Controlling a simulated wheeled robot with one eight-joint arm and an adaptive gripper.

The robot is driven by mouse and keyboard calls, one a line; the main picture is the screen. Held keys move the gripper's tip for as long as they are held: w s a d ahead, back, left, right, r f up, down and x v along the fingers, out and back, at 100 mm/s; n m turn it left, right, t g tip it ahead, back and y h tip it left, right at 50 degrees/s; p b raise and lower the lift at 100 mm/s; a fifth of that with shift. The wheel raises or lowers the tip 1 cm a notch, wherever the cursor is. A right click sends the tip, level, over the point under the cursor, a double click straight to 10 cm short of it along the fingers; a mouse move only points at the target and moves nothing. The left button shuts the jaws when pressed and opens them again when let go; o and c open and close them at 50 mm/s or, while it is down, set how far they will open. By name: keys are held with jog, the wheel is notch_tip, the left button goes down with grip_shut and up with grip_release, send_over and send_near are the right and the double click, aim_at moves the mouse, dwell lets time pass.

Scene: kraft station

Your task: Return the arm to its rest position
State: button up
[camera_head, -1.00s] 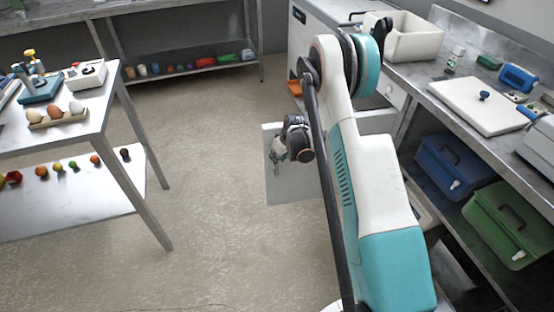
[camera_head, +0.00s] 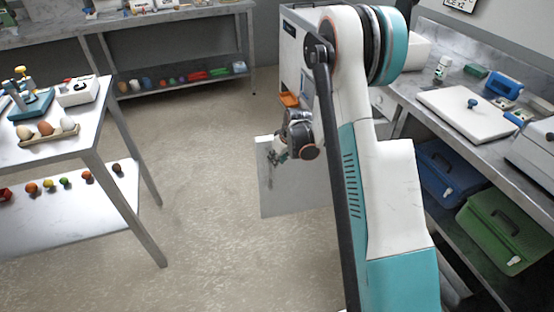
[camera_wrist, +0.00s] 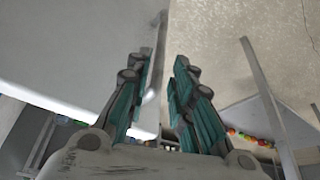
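My arm (camera_head: 375,190), white and teal, stands raised and folded in the middle right of the head view. Its upper joint is near the top edge, and the wrist hangs to the left of the arm. My gripper (camera_head: 278,155) is small there, beside a flat white panel (camera_head: 290,195). In the wrist view my gripper (camera_wrist: 160,65) shows two teal-and-grey fingers with a gap between them. Nothing is clearly held. A large pale surface with a long edge (camera_wrist: 157,60) lies beyond the fingers; I cannot tell whether they touch it.
A steel table (camera_head: 100,130) with eggs (camera_head: 45,129) stands at the left. The right counter (camera_head: 450,125) carries a white board (camera_head: 470,113), with blue (camera_head: 450,165) and green (camera_head: 503,225) boxes below. A shelf bench (camera_head: 190,85) is at the back. Floor (camera_head: 205,200) between is clear.

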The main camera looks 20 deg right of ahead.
jog(key=s+a+r, duration=0.3)
jog(key=s+r, duration=0.1)
jog(key=r, duration=0.4)
jog(key=s+a+r+m+t, duration=0.15)
jog(key=s+r, duration=0.25)
jog(key=r, duration=0.4)
jog(key=s+a+r, duration=0.4)
jog(key=r, duration=0.3)
jog(key=s+a+r, duration=0.2)
jog(key=s+r, duration=0.1)
jog(key=s, duration=0.8)
jog(key=s+a+r+m+t+h, duration=0.1)
jog(key=s+a+r, duration=0.2)
jog(key=s, duration=0.8)
